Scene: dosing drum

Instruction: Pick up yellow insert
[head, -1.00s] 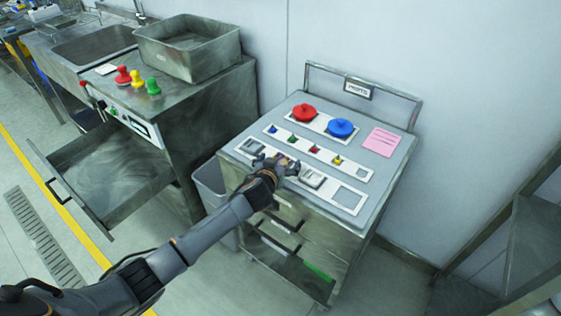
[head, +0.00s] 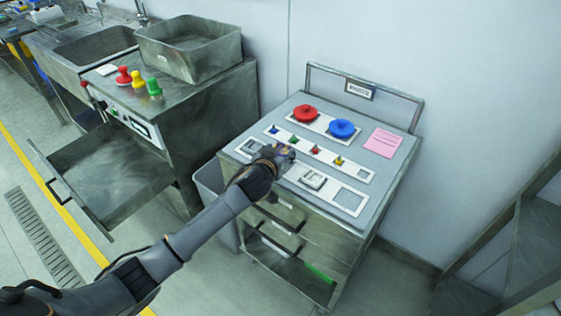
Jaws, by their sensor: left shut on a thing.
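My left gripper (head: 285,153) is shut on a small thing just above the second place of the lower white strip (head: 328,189). The fingers hide most of this thing, and I cannot make out its colour or shape. Small blue (head: 274,130), green (head: 294,140) and red (head: 315,150) pieces stand in the same strip. Grey square pieces sit in the lower strip at the left (head: 250,146) and right of the gripper (head: 313,180). My right gripper is not in view.
A red lid (head: 305,113), a blue lid (head: 342,128) and a pink note (head: 383,142) are at the back of the cabinet top. The counter at left holds a metal tub (head: 188,52) and red, yellow and green knobbed pieces. Its drawer (head: 100,178) is open.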

